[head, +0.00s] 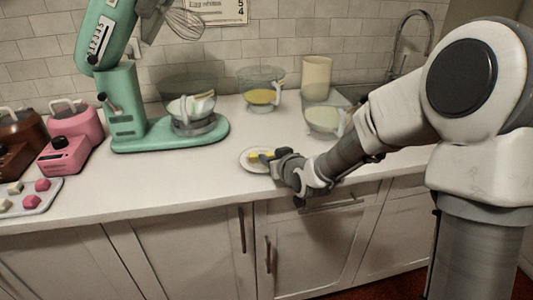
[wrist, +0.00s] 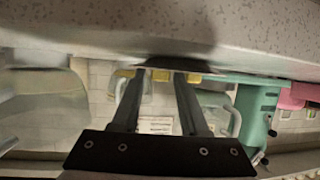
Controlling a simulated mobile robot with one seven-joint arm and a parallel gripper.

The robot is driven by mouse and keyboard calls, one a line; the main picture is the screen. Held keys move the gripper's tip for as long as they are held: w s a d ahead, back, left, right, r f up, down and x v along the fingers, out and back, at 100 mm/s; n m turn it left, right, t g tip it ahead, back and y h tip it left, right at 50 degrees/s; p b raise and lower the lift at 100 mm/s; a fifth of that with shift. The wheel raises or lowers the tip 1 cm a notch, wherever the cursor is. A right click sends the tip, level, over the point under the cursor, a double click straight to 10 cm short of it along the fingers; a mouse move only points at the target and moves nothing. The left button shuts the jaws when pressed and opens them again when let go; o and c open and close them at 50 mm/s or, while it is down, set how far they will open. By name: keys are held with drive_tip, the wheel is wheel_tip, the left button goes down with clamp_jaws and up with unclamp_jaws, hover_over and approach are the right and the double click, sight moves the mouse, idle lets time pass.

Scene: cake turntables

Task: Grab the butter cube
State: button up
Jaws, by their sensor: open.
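The yellow butter (head: 255,156) lies on a small white plate (head: 247,164) near the front of the counter. My gripper (head: 274,156) reaches in low from the right, its tips at the butter's right side and hiding part of it. In the wrist view, which looks upside down, yellow butter (wrist: 192,77) shows at the ends of the two fingers. My gripper (wrist: 160,78) is open there. Whether the fingers touch the butter, or have it between them, I cannot tell.
A green stand mixer (head: 125,110) with a bowl stands behind and left. A glass bowl with yellow contents (head: 262,96) and a pale bowl (head: 324,120) stand behind. A pink appliance (head: 72,140) and a tray (head: 38,203) are at left. The front counter between is clear.

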clamp_jaws()
drive_tip(key=shift+r, duration=0.1)
idle(0.4)
